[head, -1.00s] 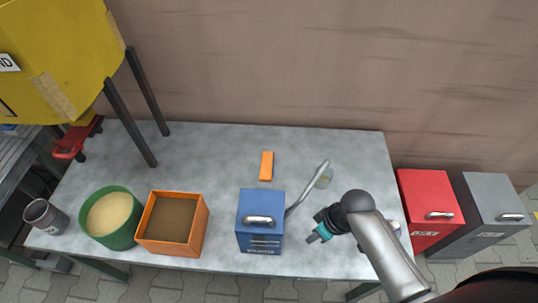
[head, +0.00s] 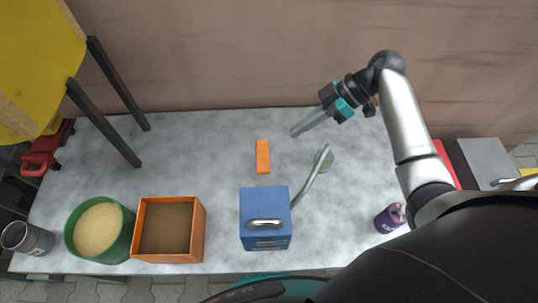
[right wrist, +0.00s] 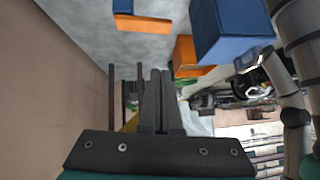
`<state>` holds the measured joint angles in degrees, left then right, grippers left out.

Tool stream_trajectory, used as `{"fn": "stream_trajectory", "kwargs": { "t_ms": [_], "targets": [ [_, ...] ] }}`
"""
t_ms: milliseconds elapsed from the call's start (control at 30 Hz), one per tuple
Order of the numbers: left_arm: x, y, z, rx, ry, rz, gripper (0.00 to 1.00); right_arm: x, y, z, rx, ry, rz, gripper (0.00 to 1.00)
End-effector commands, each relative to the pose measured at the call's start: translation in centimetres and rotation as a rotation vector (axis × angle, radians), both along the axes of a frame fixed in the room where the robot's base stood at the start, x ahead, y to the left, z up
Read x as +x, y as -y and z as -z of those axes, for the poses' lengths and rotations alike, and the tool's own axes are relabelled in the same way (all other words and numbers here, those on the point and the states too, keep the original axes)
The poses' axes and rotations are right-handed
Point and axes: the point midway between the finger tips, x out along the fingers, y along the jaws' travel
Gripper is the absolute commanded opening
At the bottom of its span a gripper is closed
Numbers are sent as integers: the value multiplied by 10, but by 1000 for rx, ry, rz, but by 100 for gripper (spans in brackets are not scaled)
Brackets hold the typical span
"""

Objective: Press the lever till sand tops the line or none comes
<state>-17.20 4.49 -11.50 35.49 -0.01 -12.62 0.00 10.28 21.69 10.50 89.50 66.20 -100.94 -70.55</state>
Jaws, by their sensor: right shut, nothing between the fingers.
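The yellow hopper (head: 40,60) stands on dark legs at the upper left, partly out of frame. A red part with a handle (head: 42,158) shows below it at the table's left edge; it may be the lever. The round green tub (head: 128,240) holds pale sand (head: 98,228). No fill line can be made out. My right gripper (head: 295,132) is shut and empty above the table's back part, right of the orange block (head: 263,157). Its shut fingers also show in the right wrist view (right wrist: 158,75). My left gripper is out of view.
An orange box (head: 202,240) of brown material and a blue box (head: 265,205) stand along the front. A grey rod with a clear end (head: 324,158) lies beside the blue box. A purple can (head: 388,219) and dark mug (head: 28,238) flank them.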

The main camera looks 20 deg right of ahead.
Motion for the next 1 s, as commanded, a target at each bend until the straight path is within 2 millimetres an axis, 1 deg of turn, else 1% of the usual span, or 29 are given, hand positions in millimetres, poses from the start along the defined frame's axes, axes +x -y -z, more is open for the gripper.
{"fn": "stream_trajectory", "kwargs": {
  "t_ms": [167, 267, 600, 667, 700, 800, 900, 1000],
  "targets": [
    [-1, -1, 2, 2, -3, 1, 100, 1, -6, 6, 2, -2, 1, 0],
    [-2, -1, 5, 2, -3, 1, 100, 2, -16, 16, 3, -3, 0, 0],
    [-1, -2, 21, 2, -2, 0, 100, 9, -67, 67, 4, -4, 1, 0],
    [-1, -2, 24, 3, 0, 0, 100, 10, -75, 75, 4, -3, 1, 0],
    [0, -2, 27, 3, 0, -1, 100, 9, -73, 83, 1, -5, 3, 0],
    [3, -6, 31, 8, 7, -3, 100, 6, -73, 97, 1, -4, 3, 0],
    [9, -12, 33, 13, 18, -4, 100, 5, -73, 106, -1, -3, 4, 0],
    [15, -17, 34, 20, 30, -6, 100, 5, -73, 110, -1, -2, 3, 0]
  ]
}}
